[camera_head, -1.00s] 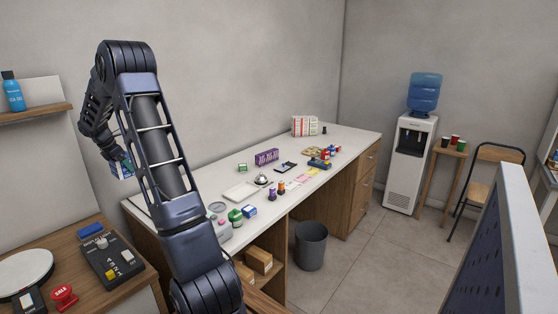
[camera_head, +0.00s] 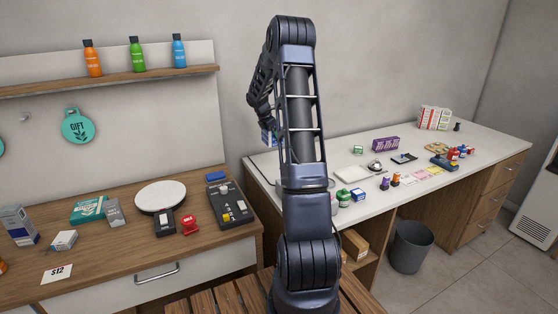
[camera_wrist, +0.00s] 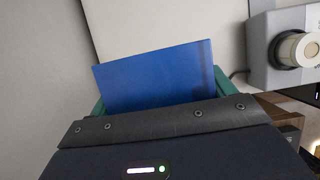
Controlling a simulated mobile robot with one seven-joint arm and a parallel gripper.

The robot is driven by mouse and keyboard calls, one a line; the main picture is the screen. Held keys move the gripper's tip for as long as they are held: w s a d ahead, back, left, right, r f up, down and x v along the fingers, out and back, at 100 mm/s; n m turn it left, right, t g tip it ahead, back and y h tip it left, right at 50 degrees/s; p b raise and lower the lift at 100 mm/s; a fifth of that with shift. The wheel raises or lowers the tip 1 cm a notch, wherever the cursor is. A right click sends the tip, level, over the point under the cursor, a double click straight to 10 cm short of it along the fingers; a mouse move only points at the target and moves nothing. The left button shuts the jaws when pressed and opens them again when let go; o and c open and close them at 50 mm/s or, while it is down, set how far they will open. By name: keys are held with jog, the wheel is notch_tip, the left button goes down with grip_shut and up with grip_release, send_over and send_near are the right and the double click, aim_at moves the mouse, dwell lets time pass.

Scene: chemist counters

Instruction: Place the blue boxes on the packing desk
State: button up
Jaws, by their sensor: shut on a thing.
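My gripper is shut on a blue box (camera_wrist: 155,76), whose flat blue face fills the middle of the wrist view between the green fingers (camera_wrist: 158,98). In the head view a little of the held box (camera_head: 268,136) shows below my gripper (camera_head: 265,122), mostly hidden by my arm. It is held up in front of the wall, near the left end of the white-topped desk (camera_head: 400,187). A small blue-and-white box (camera_head: 358,195) stands on that desk near its front edge. A flat blue item (camera_head: 215,176) lies on the wooden counter; I cannot tell whether it is a box.
The wooden counter (camera_head: 120,255) at left holds a round white plate (camera_head: 160,196), a dark keypad device (camera_head: 231,205), a red stamp (camera_head: 190,224) and several boxes. A shelf (camera_head: 110,80) with bottles is above. A grey bin (camera_head: 411,247) stands by the white-topped desk.

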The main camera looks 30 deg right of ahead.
notch_tip(320, 180, down, 14)
jog(key=shift+f, duration=0.15)
dwell(0.4)
jog(key=shift+f, duration=0.15)
jog(key=o, duration=1)
